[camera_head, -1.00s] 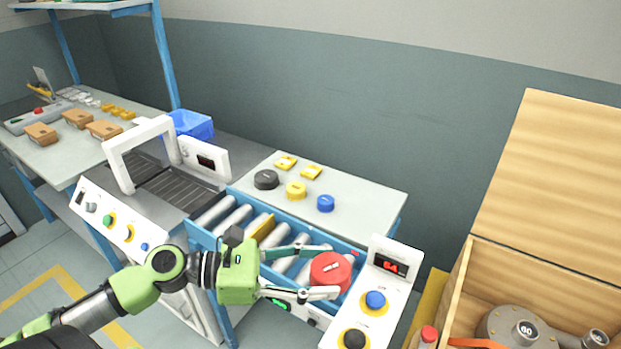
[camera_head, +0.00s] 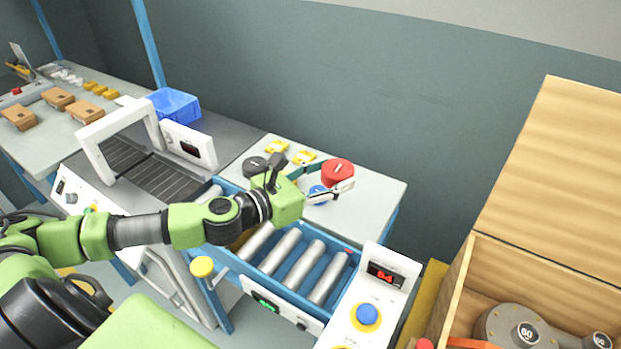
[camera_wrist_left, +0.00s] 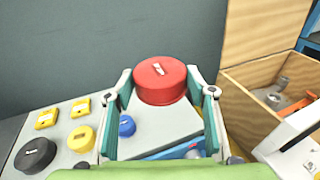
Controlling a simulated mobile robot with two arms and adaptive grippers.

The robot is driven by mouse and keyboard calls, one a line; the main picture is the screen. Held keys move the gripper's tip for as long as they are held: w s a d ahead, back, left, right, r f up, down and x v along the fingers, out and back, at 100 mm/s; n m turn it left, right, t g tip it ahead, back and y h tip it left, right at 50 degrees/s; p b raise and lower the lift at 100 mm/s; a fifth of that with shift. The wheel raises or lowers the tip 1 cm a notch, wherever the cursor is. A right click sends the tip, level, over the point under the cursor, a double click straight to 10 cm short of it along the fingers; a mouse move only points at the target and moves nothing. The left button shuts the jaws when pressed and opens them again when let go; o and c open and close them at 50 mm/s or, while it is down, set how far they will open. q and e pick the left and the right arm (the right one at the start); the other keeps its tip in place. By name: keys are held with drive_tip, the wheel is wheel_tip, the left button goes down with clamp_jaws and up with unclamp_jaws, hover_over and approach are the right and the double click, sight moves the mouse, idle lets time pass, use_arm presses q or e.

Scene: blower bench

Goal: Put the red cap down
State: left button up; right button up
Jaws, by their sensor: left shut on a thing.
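My left gripper (camera_head: 328,181) is shut on the red cap (camera_head: 338,171), a round disc with a pale mark on top. In the left wrist view the red cap (camera_wrist_left: 160,80) sits between the two fingertips (camera_wrist_left: 160,92). The cap is over the grey-white side table (camera_head: 375,207), toward its back edge; it looks raised, but I cannot tell the gap. A blue cap (camera_head: 318,195) is partly hidden by the fingers. A black cap (camera_head: 254,166) is to the left. A yellow cap shows in the left wrist view (camera_wrist_left: 81,138). My right gripper is out of view.
Two yellow blocks (camera_head: 304,157) lie at the table's back left. The roller conveyor (camera_head: 290,262) runs in front, with a control box (camera_head: 385,280) at its right end. An open wooden crate (camera_head: 455,290) stands right. The table's right part is clear.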

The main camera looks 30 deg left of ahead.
use_arm(q)
drive_tip(key=w+f+n+y, duration=0.3)
drive_tip(key=w+f+y, duration=0.1)
drive_tip(key=w, duration=0.2)
drive_tip(key=n+y+p, duration=0.1)
drive_tip(key=y, duration=0.1)
hover_over(358, 213)
wheel_tip(358, 213, down, 4)
drive_tip(key=shift+t, duration=0.4)
wheel_tip(358, 213, down, 6)
drive_tip(key=shift+r+b, duration=0.1)
drive_tip(key=shift+b, duration=0.75)
drive_tip(key=shift+f+b, duration=0.65)
drive_tip(key=shift+f, duration=1.05)
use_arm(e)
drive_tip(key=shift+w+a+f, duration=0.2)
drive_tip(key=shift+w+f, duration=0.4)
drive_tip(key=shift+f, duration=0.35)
use_arm(q)
drive_tip(key=shift+f, duration=0.2)
drive_tip(key=o, duration=0.9)
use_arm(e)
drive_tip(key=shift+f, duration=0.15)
